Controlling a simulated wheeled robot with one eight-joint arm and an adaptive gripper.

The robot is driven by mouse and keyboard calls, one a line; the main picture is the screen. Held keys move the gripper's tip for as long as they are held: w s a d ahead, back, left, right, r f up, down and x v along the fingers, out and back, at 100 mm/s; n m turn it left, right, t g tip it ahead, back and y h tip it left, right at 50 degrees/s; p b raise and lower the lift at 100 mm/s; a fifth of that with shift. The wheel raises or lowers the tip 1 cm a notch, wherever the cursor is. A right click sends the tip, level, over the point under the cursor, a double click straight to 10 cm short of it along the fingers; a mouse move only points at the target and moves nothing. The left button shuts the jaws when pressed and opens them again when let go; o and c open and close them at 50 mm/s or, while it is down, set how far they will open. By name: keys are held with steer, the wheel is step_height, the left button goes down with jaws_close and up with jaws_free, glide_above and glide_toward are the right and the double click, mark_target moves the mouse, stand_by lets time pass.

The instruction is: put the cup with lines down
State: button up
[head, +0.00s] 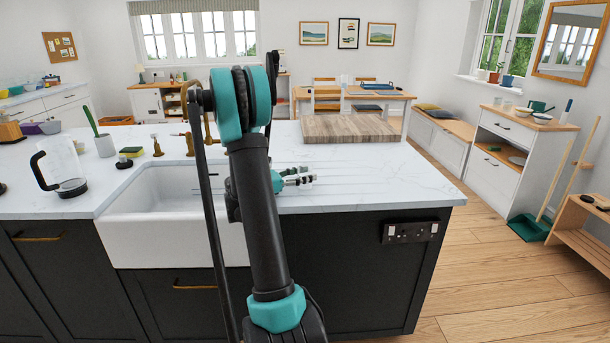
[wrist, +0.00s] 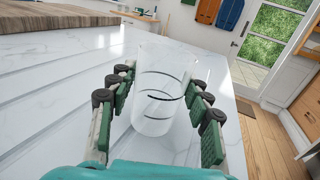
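The cup with lines (wrist: 158,100) is a clear glass with dark curved lines around it. In the wrist view it stands between the two fingers of my gripper (wrist: 162,92). The green finger pads lie close along both its sides; I cannot tell whether they press on it. Its base appears at or just above the white marble countertop (wrist: 72,112); any small gap is not clear. In the head view my gripper (head: 297,179) is low over the countertop right of the sink, partly behind my arm, and the cup cannot be made out there.
A wooden board (head: 350,127) lies at the back right of the counter. The white sink (head: 180,238) is to the left, with a glass jug (head: 66,170) beyond it. Shallow grooves run across the counter near my gripper. Bare marble lies to the right, up to the edge.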

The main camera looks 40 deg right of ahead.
steer(key=shift+o, duration=0.8)
steer(key=shift+r, duration=0.1)
steer(key=a, duration=0.4)
steer(key=w+a, duration=0.1)
steer(key=a, duration=0.3)
steer(key=w+a, duration=0.1)
steer(key=a, duration=0.3)
